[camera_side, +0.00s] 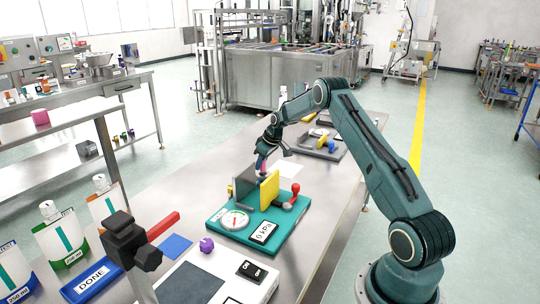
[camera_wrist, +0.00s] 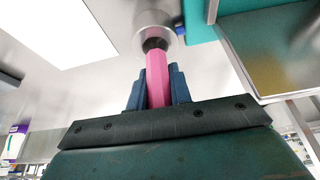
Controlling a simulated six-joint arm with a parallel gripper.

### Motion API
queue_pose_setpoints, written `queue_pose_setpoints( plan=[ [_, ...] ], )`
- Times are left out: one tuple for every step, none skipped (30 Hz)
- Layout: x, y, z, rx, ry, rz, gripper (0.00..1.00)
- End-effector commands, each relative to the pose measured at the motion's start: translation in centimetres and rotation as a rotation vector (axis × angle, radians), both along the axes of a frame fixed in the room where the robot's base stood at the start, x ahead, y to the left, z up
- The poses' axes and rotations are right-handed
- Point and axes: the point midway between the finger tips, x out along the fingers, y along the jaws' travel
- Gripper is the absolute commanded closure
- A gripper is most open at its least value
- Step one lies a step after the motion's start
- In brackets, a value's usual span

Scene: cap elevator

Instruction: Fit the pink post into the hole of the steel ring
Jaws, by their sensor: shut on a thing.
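My gripper (camera_wrist: 157,88) is shut on the pink post (camera_wrist: 158,72), with one blue finger on each side of it. The steel ring (camera_wrist: 153,20) is at the top middle of the wrist view, just beyond the post's far end. A dark area lies between ring and post; I cannot tell whether it is the hole or the post's tip, nor whether the post is in the hole. In the side view my gripper (camera_side: 266,151) is low behind a grey plate, with a little of the pink post (camera_side: 261,163) below it. The ring is hidden there.
A teal base (camera_side: 215,222) carries the grey plate (camera_side: 245,187), a yellow plate (camera_side: 270,190), a round gauge (camera_side: 235,220) and a red-knobbed lever (camera_side: 294,192), close to my gripper. A white sheet (camera_side: 287,169) and a grey fixture (camera_side: 322,147) lie behind. Bare steel table shows at left.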

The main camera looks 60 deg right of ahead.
Motion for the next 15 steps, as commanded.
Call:
queue_pose_setpoints(
  plan=[
    [0.0, 0.0, 0.3, -0.001, -0.002, 0.000, 1.00],
    [0.0, 0.0, 0.4, -0.001, -0.002, 0.001, 1.00],
    [0.0, 0.0, 0.5, -0.001, -0.002, 0.001, 1.00],
    [0.0, 0.0, 0.6, -0.001, -0.002, 0.000, 1.00],
    [0.0, 0.0, 0.7, -0.001, -0.002, 0.000, 1.00],
    [0.0, 0.0, 0.9, -0.001, -0.001, 0.000, 1.00],
    [0.0, 0.0, 1.0, -0.001, -0.001, 0.000, 1.00],
    [0.0, 0.0, 1.1, -0.001, -0.001, 0.000, 1.00],
    [0.0, 0.0, 1.2, -0.001, -0.001, 0.000, 1.00],
    [0.0, 0.0, 1.3, -0.001, -0.001, 0.000, 1.00],
    [0.0, 0.0, 1.4, -0.001, -0.001, 0.000, 1.00],
    [0.0, 0.0, 1.6, -0.001, -0.001, 0.000, 1.00],
    [0.0, 0.0, 1.7, -0.001, -0.002, 0.000, 1.00],
    [0.0, 0.0, 1.8, -0.002, -0.002, -0.001, 1.00],
    [0.0, 0.0, 2.0, -0.002, -0.002, -0.001, 1.00]
  ],
)
